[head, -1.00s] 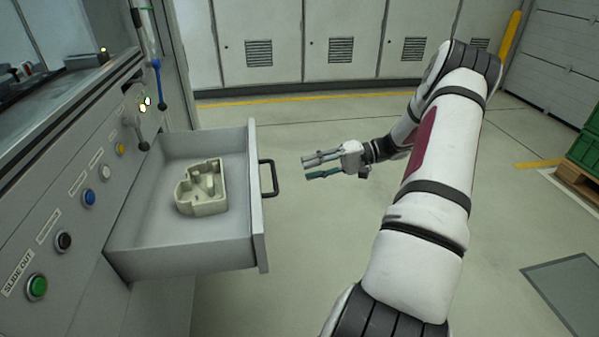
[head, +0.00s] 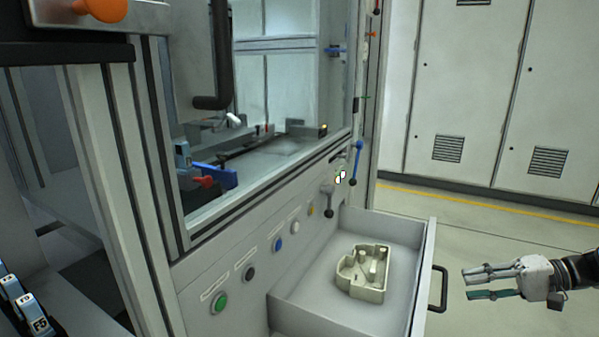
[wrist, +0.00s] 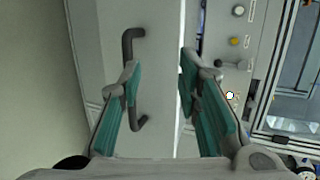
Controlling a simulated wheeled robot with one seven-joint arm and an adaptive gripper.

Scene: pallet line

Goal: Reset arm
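My gripper (head: 480,284) is at the right of the head view, beside the black handle of the open drawer and apart from it. Its two fingers with green pads are spread with nothing between them. In the wrist view my gripper (wrist: 158,100) is also open and empty, with the black drawer handle (wrist: 136,80) partly behind the left finger. Most of my arm is out of the head view.
The grey drawer (head: 424,282) stands pulled out of the machine front and holds a beige moulded part (head: 362,274). A green button (head: 219,302) and other buttons line the panel. Grey cabinets (head: 470,90) stand behind. Floor is clear between drawer and cabinets.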

